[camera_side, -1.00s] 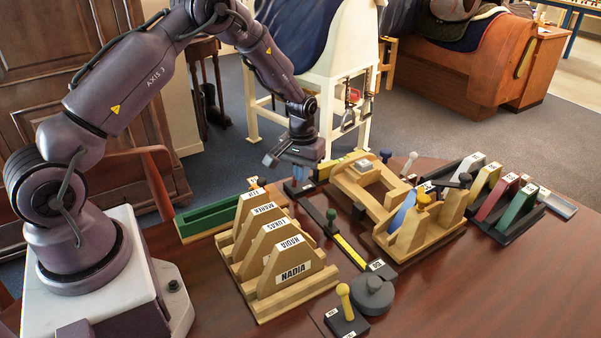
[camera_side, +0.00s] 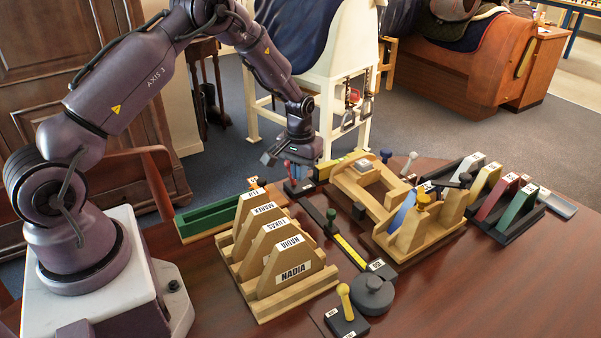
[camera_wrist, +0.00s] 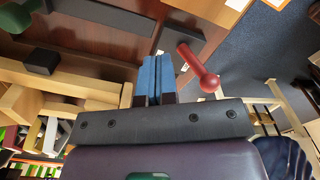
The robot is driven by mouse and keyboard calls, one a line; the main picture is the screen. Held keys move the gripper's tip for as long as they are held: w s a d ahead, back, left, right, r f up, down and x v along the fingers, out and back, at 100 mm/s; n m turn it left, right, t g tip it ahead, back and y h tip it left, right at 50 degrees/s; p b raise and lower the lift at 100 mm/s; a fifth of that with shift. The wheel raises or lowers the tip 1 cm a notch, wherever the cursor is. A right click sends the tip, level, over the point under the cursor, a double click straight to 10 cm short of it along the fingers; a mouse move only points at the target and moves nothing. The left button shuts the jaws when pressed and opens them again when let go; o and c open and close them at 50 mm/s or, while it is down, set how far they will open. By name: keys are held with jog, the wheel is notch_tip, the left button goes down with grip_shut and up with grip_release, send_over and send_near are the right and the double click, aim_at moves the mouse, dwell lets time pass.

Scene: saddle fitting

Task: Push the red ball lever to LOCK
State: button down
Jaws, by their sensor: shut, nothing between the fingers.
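The red ball lever (camera_wrist: 207,81) is in the wrist view, its red ball just right of my fingertips and its red stem slanting up to the left. The LOCK label cannot be read in either view.
A wooden saddle stand (camera_side: 400,205) is right of the lever. A green-knob slider (camera_side: 331,222) and name-marked wooden racks (camera_side: 290,268) are nearer the camera. A green tray (camera_side: 208,217) is at left. A yellow-ball lever (camera_side: 343,295) stands at the front.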

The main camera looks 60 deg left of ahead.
jog(key=shift+d+r, duration=0.1)
jog(key=shift+d, duration=0.05)
notch_tip(320, 180, up, 7)
dwell(0.8)
jog(key=s+d+r+m+t, duration=0.2)
jog(key=s+d+r, duration=0.5)
jog(key=s+r, duration=0.4)
jog(key=s+d+r+m+t, duration=0.3)
jog(key=s+d+r, duration=0.3)
jog(key=s+r, duration=0.5)
jog(key=s+m, duration=0.1)
jog(key=s, duration=0.1)
jog(key=shift+s+d+t, duration=0.3)
jog(key=shift+d, duration=0.05)
jog(key=shift+r, duration=0.1)
